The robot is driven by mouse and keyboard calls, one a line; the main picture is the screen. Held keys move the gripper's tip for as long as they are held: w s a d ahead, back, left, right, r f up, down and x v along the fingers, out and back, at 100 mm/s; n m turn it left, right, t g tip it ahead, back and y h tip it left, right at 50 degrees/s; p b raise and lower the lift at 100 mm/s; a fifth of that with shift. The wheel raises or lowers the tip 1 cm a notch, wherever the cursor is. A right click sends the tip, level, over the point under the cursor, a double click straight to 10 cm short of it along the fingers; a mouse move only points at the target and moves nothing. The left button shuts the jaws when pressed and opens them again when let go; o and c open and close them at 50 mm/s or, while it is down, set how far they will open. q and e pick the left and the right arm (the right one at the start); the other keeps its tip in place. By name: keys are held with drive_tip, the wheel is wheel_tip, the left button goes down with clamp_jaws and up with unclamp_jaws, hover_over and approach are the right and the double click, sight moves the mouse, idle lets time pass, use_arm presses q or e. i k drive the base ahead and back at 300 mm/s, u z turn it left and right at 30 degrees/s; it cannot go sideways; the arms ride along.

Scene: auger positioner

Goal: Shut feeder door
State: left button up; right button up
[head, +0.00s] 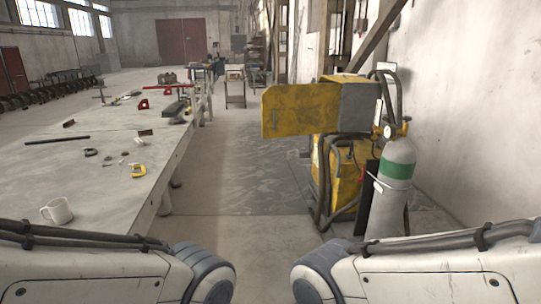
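The feeder (360,107) is a grey and yellow box on top of a yellow machine (350,165), right of the middle. Its door (287,112) is a flat yellow panel with a small dark handle. The door stands open, sticking out to the left of the box with its face towards me. The inside of the feeder is hidden from this view. My two arms reach in along the bottom left and bottom right edges. Neither gripper shows, and nothing of mine touches the door.
A grey-white gas cylinder (396,185) with a green band stands right of the machine, with hoses and a gauge nearby. A long workbench (95,185) with a white mug (57,211) and scattered tools fills the left. The floor (240,180) between is clear.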

sight(292, 110)
drive_tip(key=i, duration=1.85)
drive_tip(key=z, duration=0.6)
drive_tip(key=i, duration=1)
drive_tip(key=u, duration=0.25)
